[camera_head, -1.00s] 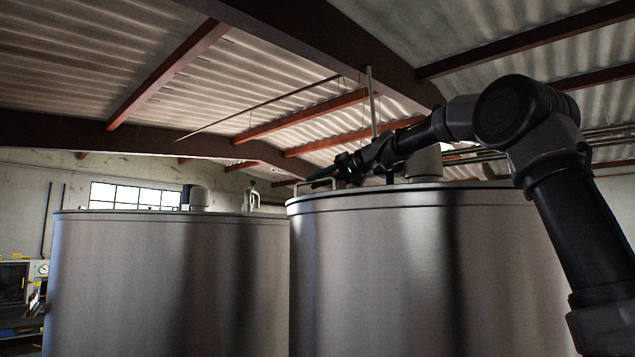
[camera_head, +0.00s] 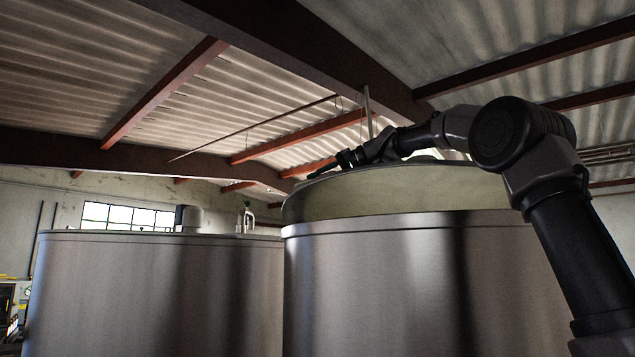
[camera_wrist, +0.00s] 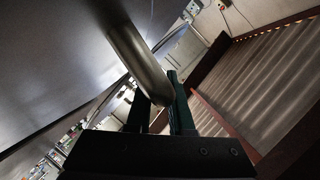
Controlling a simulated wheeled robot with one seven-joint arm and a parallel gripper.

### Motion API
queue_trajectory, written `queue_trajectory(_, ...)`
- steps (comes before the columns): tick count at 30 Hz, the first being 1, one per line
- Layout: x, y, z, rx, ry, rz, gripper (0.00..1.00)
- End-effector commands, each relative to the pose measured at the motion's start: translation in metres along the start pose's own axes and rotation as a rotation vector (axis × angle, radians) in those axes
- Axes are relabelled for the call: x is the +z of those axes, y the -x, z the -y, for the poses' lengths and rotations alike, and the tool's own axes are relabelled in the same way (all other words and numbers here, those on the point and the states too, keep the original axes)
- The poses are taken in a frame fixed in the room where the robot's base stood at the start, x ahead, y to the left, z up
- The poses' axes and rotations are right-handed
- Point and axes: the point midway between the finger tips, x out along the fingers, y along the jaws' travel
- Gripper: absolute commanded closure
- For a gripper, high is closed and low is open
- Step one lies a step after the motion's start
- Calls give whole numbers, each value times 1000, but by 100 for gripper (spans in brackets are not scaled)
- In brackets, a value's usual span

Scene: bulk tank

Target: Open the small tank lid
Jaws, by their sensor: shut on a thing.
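The right steel tank (camera_head: 400,285) has its lid (camera_head: 400,197) tilted up, with a pale inner face showing above the tank rim. My gripper (camera_head: 322,168) is at the lid's upper left edge in the head view, small and dark, partly hidden behind that edge. In the wrist view my gripper (camera_wrist: 160,103) is shut on a round metal handle bar (camera_wrist: 137,55), which runs between the two dark fingers. A smooth grey metal surface (camera_wrist: 60,60) fills the left of the wrist view. The lid's hinge is not visible.
A second steel tank (camera_head: 155,290) stands close on the left, with a pipe fitting (camera_head: 245,218) on top. A dark roof beam (camera_head: 300,60) and a thin vertical rod (camera_head: 367,108) are above the right tank. Open air lies above the left tank.

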Motion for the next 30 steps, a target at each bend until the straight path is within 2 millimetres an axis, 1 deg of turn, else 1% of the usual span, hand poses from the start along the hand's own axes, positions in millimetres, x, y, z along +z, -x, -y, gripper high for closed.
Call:
queue_trajectory(1,-1,1,1,-1,1,-3,72)
queue_trajectory(3,-1,1,1,-1,1,-3,50)
queue_trajectory(11,0,0,0,-1,0,-1,50)
queue_trajectory(14,0,3,0,0,0,-1,50)
queue_trajectory(17,-1,14,0,2,-1,-4,50)
queue_trajectory(27,-1,81,0,2,0,-5,50)
queue_trajectory(30,-1,95,0,1,0,-3,50)
